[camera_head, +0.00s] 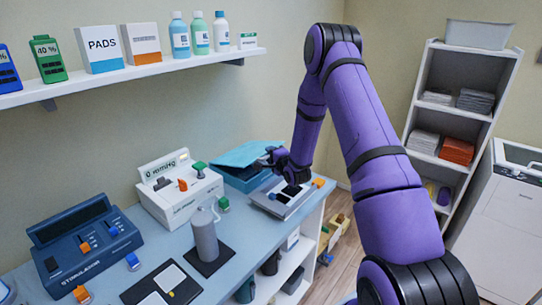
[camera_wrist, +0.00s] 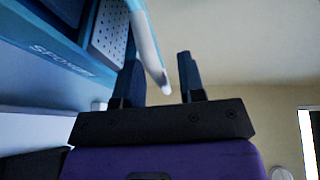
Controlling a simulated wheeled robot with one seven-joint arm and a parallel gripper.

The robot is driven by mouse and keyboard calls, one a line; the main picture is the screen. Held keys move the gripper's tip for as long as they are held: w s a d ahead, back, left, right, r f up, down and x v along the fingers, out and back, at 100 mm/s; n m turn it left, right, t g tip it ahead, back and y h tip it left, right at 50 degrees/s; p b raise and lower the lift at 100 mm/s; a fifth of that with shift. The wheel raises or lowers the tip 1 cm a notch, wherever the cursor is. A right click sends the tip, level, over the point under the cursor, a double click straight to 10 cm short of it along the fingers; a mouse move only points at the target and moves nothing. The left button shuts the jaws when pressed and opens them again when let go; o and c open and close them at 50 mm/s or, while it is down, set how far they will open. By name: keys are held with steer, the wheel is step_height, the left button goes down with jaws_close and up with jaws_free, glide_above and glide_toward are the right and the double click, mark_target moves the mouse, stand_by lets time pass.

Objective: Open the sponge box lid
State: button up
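The sponge box (camera_head: 245,180) is a teal box at the back of the blue counter, with "SPONGE" lettering on its side (camera_wrist: 60,55) in the wrist view. Its lid (camera_head: 247,152) is tilted up, partly open. In the wrist view a pale blue-white strip, apparently the lid's edge (camera_wrist: 147,45), runs down between my fingers. My gripper (camera_head: 268,159) is at the lid's right edge. In the wrist view its two dark fingers (camera_wrist: 160,82) stand apart with a gap around the strip; contact cannot be told. A pale dotted surface (camera_wrist: 107,30) shows in the box opening.
A flat grey device (camera_head: 288,198) lies just in front of the box. A white labelled unit (camera_head: 178,200) with coloured clips stands to its left, with a grey cylinder (camera_head: 204,235) before it. A wall shelf (camera_head: 130,73) with bottles and boxes hangs above.

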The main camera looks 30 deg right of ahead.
steer(key=shift+w, duration=0.2)
jaws_close()
